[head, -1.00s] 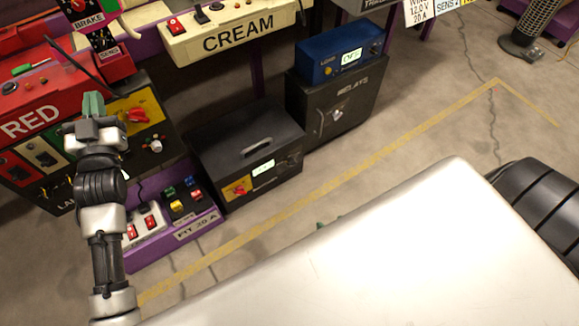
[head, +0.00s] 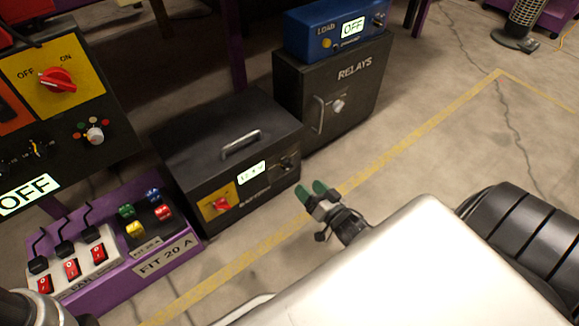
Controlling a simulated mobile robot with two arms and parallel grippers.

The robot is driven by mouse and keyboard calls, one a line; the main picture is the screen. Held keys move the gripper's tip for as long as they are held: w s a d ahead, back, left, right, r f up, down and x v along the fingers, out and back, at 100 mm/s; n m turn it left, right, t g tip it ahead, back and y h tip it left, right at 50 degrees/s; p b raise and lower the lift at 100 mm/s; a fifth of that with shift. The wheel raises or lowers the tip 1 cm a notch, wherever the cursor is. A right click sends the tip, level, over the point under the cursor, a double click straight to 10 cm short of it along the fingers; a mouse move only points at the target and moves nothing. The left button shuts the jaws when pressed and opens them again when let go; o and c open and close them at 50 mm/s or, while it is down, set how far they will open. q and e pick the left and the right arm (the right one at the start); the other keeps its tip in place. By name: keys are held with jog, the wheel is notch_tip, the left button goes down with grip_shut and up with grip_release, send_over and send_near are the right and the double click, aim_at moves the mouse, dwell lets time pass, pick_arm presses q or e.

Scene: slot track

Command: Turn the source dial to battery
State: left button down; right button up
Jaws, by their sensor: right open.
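A white dial knob (head: 95,135) ringed by small coloured dots sits on the dark upright panel (head: 112,115) at the left. No readable label names it as the source dial, so I cannot tell for sure that it is. A red rotary switch (head: 58,80) on a yellow OFF/ON plate (head: 30,88) is above it. My right gripper (head: 313,192) has green fingertips, is open and empty, and is over the floor to the right of the black power box, well away from the panel. Only a piece of my left arm shows at the bottom left corner; its gripper is out of view.
A purple fuse and switch unit (head: 175,262) marked FIT 20 A stands below the panel. A black box (head: 190,150) with a handle and red knob is beside it. The RELAYS cabinet (head: 365,95) carries a blue LOAD box (head: 305,35).

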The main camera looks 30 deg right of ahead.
aim_at(289, 168)
jog(key=w+b, duration=0.1)
jog(key=w, duration=0.2)
jog(key=w+b, duration=0.2)
jog(key=w, duration=0.1)
jog(key=w+b, duration=0.1)
jog(key=w, duration=0.2)
jog(key=shift+a+b, duration=0.35)
jog(key=shift+c, duration=0.5)
